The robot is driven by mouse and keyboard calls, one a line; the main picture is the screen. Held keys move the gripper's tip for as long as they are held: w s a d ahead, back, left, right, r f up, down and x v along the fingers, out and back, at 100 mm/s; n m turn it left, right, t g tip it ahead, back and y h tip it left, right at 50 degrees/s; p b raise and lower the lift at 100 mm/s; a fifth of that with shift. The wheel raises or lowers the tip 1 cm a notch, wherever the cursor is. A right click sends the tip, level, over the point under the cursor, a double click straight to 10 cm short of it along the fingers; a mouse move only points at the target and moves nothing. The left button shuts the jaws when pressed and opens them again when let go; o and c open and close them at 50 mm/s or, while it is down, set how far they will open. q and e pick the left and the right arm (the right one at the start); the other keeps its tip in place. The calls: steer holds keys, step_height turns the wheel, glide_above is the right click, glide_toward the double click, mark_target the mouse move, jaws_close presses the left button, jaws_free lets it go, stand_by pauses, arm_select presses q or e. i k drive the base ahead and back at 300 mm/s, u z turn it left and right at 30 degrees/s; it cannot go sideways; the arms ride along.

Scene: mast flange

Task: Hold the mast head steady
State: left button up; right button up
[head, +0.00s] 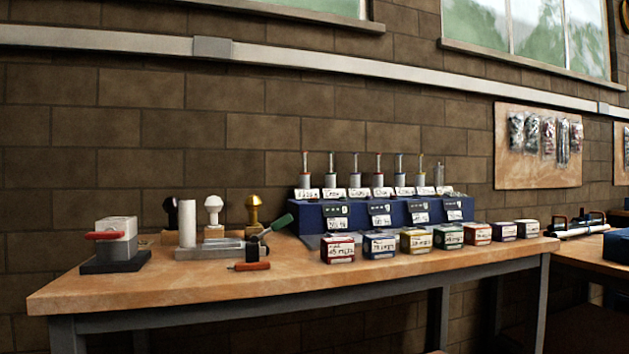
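Neither of my grippers shows in the head view. I cannot pick out a mast head with certainty. On the left part of the wooden workbench (180,278) stand a plain white upright cylinder (187,222), a white round-topped piece (213,214) and a gold round-topped piece (253,213). The two round-topped pieces stand upright on small blocks. A grey-white block with a red handle (117,238) sits on a dark base at the far left. A red-handled tool (249,266) lies near the front, with a green-handled tool (276,227) leaning behind it.
A blue stepped rack (308,213) with labelled upright tools stands at the back. Several small labelled boxes (337,249) line up before it. A second bench (583,252) stands at right. A pegboard with bags (537,175) hangs on the brick wall. The bench's left front is clear.

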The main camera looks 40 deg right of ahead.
mark_target(286, 219)
steer(key=z, duration=0.45)
steer(key=i, duration=0.35)
steer(key=z, duration=0.45)
